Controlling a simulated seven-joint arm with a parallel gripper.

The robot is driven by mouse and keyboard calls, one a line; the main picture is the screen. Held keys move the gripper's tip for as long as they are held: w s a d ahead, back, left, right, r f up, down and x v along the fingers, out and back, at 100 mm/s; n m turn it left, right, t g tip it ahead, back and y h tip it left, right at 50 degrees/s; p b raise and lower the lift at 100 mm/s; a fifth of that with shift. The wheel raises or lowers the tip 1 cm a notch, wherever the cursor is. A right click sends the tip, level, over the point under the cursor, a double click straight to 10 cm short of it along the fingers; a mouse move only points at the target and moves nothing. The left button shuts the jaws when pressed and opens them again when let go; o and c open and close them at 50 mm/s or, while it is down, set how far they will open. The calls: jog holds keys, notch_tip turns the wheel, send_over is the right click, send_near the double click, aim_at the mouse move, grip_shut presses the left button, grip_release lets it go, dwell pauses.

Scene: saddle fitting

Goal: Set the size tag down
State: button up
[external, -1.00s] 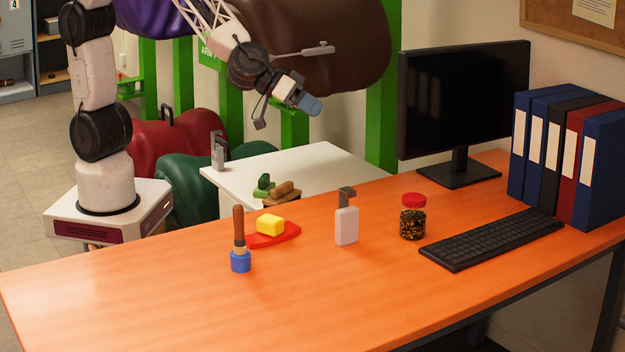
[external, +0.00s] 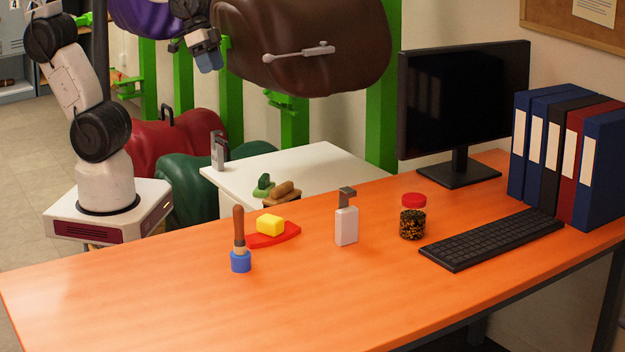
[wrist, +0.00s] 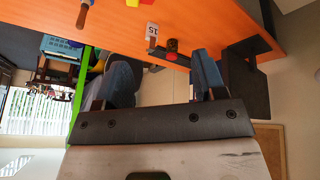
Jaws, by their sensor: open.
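The size tag (external: 346,226) is a white block with a grey hooked top. It stands upright on the orange desk (external: 400,290), between the red tray and the jar. In the wrist view the tag (wrist: 152,31) shows dark lettering that reads like "ST", and nothing holds it. My gripper (external: 208,62) is high at the upper left in the external view, well away from the desk and tag. In the wrist view my gripper (wrist: 164,75) has its two blue-grey fingers spread wide, with nothing between them.
A wooden-handled tool in a blue holder (external: 240,262) and a red tray (external: 285,237) with a yellow block stand left of the tag. A red-lidded jar (external: 412,222) and keyboard (external: 490,240) are to its right. A brown saddle-like form (external: 330,35) is beside my gripper.

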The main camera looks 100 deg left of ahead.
jog(key=s+a+g+y, duration=0.1)
jog(key=s+a, duration=0.3)
jog(key=s, duration=0.4)
jog(key=shift+s+a+f+g+y, duration=0.2)
jog(key=shift+a+f+g+y, duration=0.1)
jog(key=shift+f+g+y, duration=0.15)
jog(key=shift+r, duration=0.1)
dwell(0.5)
